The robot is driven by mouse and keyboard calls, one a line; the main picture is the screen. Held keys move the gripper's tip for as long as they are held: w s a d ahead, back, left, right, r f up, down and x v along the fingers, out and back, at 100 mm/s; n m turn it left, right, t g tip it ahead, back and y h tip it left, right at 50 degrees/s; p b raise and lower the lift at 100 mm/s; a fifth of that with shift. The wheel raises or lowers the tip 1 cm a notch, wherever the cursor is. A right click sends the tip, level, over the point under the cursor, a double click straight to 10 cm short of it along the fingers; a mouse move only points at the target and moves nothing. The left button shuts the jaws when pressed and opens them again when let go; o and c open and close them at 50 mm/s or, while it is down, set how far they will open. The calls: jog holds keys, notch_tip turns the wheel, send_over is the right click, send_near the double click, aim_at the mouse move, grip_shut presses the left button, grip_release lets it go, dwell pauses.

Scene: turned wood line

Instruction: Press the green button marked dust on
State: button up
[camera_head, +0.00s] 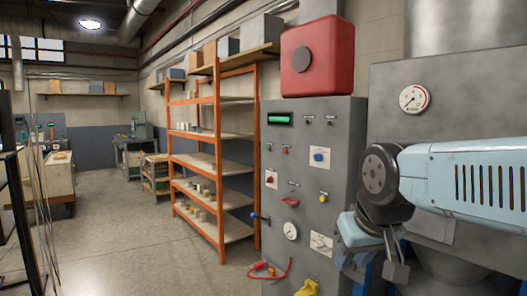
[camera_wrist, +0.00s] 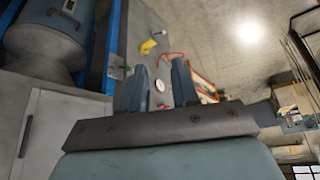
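A grey control panel (camera_head: 345,130) stands upright right of the shelf in the head view. It carries a green-lit display (camera_head: 279,119), a red button (camera_head: 270,180), a blue knob (camera_head: 319,156), a yellow knob (camera_head: 323,197) and small lamps. Labels are too small to read, so I cannot tell which control is the green dust button. My gripper (camera_head: 372,266) is in front of the panel's lower right, pointing down. In the wrist view my gripper (camera_wrist: 158,82) has its two fingers apart with nothing between them. The panel's lower part shows beyond them.
A red box (camera_head: 318,57) sits atop the panel. Orange shelving (camera_head: 217,150) stands left of the panel. The floor (camera_head: 130,235) further left is clear.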

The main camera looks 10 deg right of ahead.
grip_shut()
dwell(1.4)
